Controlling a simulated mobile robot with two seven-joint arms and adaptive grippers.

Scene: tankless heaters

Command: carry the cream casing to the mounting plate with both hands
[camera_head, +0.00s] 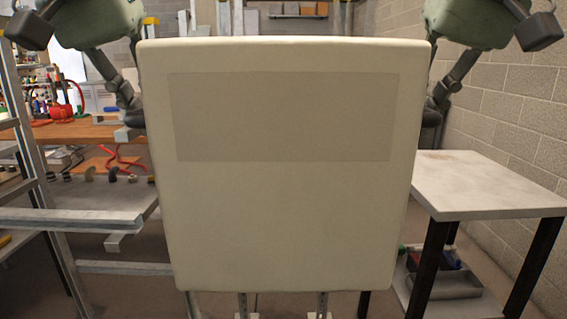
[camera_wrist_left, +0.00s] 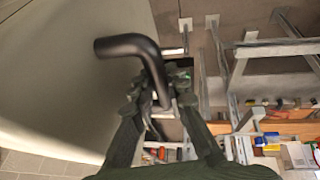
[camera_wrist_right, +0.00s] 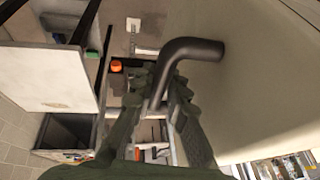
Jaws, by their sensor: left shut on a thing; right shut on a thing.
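The cream casing (camera_head: 285,220) hangs upright in front of me and fills the middle of the head view. A greyer rectangle (camera_head: 285,115) marks its upper face. In the left wrist view, my left gripper (camera_wrist_left: 157,88) is shut on a black bent handle (camera_wrist_left: 125,46) on the side of the casing (camera_wrist_left: 60,75). In the right wrist view, my right gripper (camera_wrist_right: 165,88) is shut on the matching black handle (camera_wrist_right: 192,48) on the other side of the casing (camera_wrist_right: 260,75). I cannot make out the mounting plate; the casing hides what lies behind it.
A light-topped table with black legs (camera_head: 490,187) stands at the right, with a grey bin (camera_head: 445,284) below. A metal frame (camera_head: 60,220) and a wooden bench (camera_head: 80,131) are at the left. Two metal posts show under the casing. A block wall (camera_head: 510,100) bounds the right.

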